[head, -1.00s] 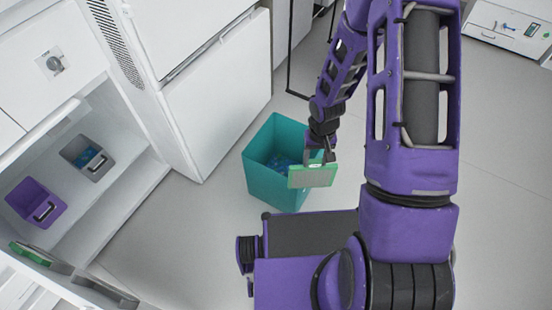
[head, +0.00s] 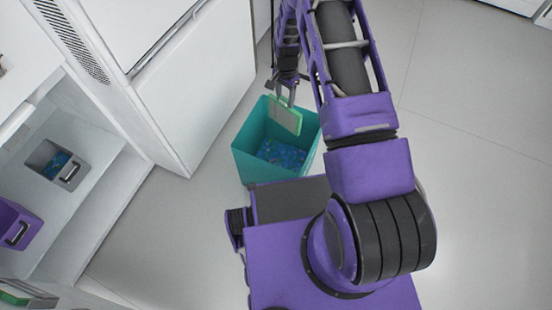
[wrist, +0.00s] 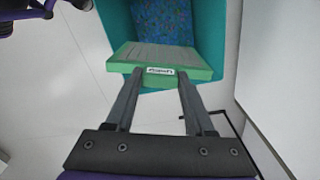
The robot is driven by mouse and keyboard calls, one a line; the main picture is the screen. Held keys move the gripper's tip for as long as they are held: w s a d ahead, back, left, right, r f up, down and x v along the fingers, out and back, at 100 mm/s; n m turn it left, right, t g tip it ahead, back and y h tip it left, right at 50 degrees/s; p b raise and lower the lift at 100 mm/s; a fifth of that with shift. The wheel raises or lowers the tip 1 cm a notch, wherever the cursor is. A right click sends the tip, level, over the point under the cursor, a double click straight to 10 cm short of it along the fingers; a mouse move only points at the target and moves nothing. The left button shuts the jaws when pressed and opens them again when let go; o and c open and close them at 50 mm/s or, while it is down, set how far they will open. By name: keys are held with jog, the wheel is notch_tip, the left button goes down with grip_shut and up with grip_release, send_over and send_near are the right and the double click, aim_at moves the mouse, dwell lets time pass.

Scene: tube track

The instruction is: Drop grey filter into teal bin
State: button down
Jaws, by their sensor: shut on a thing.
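The grey filter (head: 286,115) is a flat grey panel with a green frame. My gripper (head: 283,100) is shut on its edge and holds it tilted over the far part of the teal bin (head: 247,155). The bin stands open on the floor, with blue bits (head: 283,154) at its bottom. In the wrist view, the filter (wrist: 160,72) is between the fingertips of my gripper (wrist: 158,82), its labelled green edge facing the camera. The bin (wrist: 117,40) lies beyond it, partly hidden by the filter.
A white cabinet (head: 195,95) stands left of the bin. On the open shelf at left are a grey container (head: 45,165) with blue contents and a purple container (head: 15,225). A green-edged piece (head: 20,297) shows at the lower left. The floor to the right is clear.

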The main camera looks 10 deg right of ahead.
jog(key=shift+w+f+b, duration=0.1)
jog(key=shift+f+b, duration=1.4)
jog(key=shift+f, duration=1.5)
jog(key=shift+c, duration=0.9)
grip_release()
notch_tip(320, 180, up, 18)
jog(key=f+p, duration=0.1)
jog(key=p, duration=0.2)
send_over(284, 108)
jog(key=shift+w+d+r, duration=0.2)
jog(key=shift+w+r, duration=0.05)
jog(key=shift+w, duration=0.15)
jog(key=shift+w, duration=0.1)
